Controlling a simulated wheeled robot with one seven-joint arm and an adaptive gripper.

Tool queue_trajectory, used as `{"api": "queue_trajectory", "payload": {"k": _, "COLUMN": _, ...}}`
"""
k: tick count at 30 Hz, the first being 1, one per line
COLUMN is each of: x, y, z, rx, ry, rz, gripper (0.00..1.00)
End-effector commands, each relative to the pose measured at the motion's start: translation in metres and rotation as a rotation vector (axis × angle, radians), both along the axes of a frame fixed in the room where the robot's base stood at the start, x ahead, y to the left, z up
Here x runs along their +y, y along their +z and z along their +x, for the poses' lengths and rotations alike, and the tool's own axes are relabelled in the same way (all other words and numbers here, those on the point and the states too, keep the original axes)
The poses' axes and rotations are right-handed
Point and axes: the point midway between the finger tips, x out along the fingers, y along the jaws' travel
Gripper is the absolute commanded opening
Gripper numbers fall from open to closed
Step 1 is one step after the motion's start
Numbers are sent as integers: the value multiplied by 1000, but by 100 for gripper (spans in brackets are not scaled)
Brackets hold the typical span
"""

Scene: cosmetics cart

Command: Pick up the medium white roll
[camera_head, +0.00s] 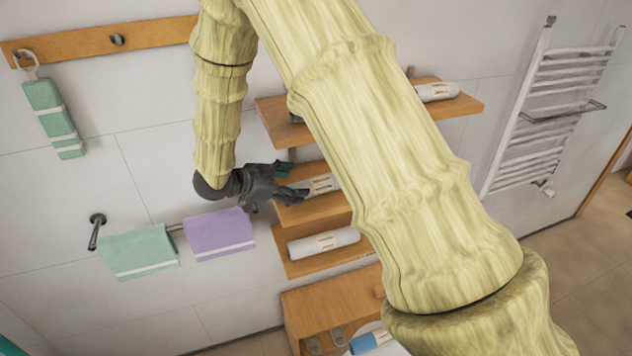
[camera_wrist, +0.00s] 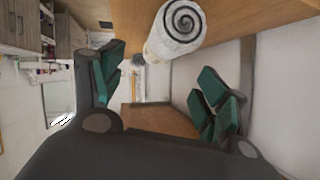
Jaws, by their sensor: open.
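A white roll (camera_head: 322,184) with a printed label lies on the middle wooden shelf (camera_head: 318,209) in the head view, partly hidden by my arm. My gripper (camera_head: 289,181) is at the left end of this roll. In the wrist view a white roll (camera_wrist: 176,36) shows its spiral end, against a wooden board (camera_wrist: 245,14). It is at the upper middle, above the gap between the fingers. My gripper (camera_wrist: 163,92) is open there, its green pads apart with nothing held between them. Another white roll (camera_head: 324,242) lies one shelf below. A further one (camera_head: 437,91) is on the top shelf's right.
Mint (camera_head: 138,251) and purple (camera_head: 219,235) towels hang on a rail left of the shelves. A green item (camera_head: 54,118) hangs from a wooden hook board (camera_head: 80,43). A white towel radiator (camera_head: 550,105) is at right. A wooden cabinet (camera_head: 330,305) stands below the shelves.

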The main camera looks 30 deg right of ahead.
Motion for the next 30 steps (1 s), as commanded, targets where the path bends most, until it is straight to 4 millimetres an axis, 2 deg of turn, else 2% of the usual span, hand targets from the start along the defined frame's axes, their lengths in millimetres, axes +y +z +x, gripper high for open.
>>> {"api": "queue_trajectory", "payload": {"k": 3, "x": -20, "y": -5, "z": -2, "rx": 3, "ry": -6, "rz": 1, "gripper": 74}}
{"api": "queue_trajectory", "payload": {"k": 6, "x": -31, "y": -11, "z": -1, "rx": 2, "ry": -7, "rz": 0, "gripper": 74}}
{"api": "queue_trajectory", "payload": {"k": 14, "x": -44, "y": -17, "z": 2, "rx": 2, "ry": -5, "rz": 0, "gripper": 74}}
{"api": "queue_trajectory", "payload": {"k": 24, "x": -73, "y": -33, "z": 8, "rx": 2, "ry": -2, "rz": 0, "gripper": 74}}
{"api": "queue_trajectory", "payload": {"k": 30, "x": -80, "y": -39, "z": 8, "rx": 0, "ry": -2, "rz": 1, "gripper": 74}}
